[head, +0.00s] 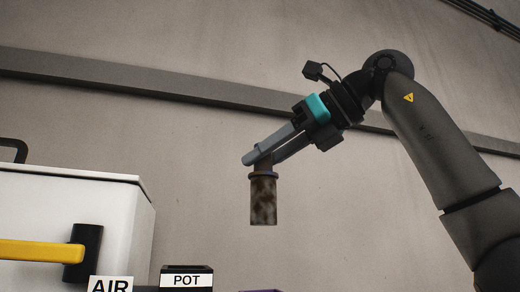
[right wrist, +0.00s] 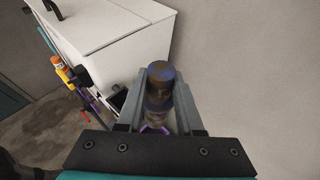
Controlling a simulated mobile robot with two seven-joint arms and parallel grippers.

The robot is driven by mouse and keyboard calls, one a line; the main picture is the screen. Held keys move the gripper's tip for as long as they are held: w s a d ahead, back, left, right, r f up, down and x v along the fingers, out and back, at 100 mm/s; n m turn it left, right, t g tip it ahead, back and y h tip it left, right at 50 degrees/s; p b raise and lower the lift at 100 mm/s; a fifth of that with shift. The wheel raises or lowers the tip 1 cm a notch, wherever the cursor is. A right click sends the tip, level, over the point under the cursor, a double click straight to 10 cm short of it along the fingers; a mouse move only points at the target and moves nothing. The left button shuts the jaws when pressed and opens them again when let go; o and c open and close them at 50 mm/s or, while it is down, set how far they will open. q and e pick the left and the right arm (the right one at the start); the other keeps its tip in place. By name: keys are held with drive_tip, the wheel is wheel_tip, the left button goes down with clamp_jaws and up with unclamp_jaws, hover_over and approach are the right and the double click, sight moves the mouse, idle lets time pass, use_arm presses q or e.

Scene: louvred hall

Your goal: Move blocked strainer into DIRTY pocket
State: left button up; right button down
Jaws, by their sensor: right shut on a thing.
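The blocked strainer (head: 263,200) is a brown, dirt-blotched cylinder with a collar at its top. My right gripper (head: 256,158) is shut on the strainer's top and holds it upright in the air, in front of the wall. In the right wrist view the strainer's rounded dark top (right wrist: 160,78) shows between the two grey fingers (right wrist: 158,100). No pocket with a DIRTY label can be read in either view. My left gripper is not in view.
A white cabinet (head: 75,205) with a yellow handle (head: 35,251) stands at the left. Signs reading AIR (head: 110,285) and POT (head: 187,280) are at the bottom edge. A purple thing (head: 260,291) barely shows below the strainer. The space around the strainer is clear.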

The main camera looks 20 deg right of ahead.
sight(275, 199)
wheel_tip(275, 199, down, 6)
drive_tip(key=shift+d+r+b, duration=0.15)
drive_tip(key=shift+r+b, duration=0.05)
drive_tip(key=shift+b, duration=0.45)
drive_tip(key=shift+f+b, duration=0.4)
drive_tip(key=shift+f, duration=0.3)
drive_tip(key=shift+f, duration=0.2)
drive_tip(key=shift+r, duration=0.1)
wheel_tip(275, 199, down, 5)
drive_tip(key=b, duration=0.4)
idle(1.0)
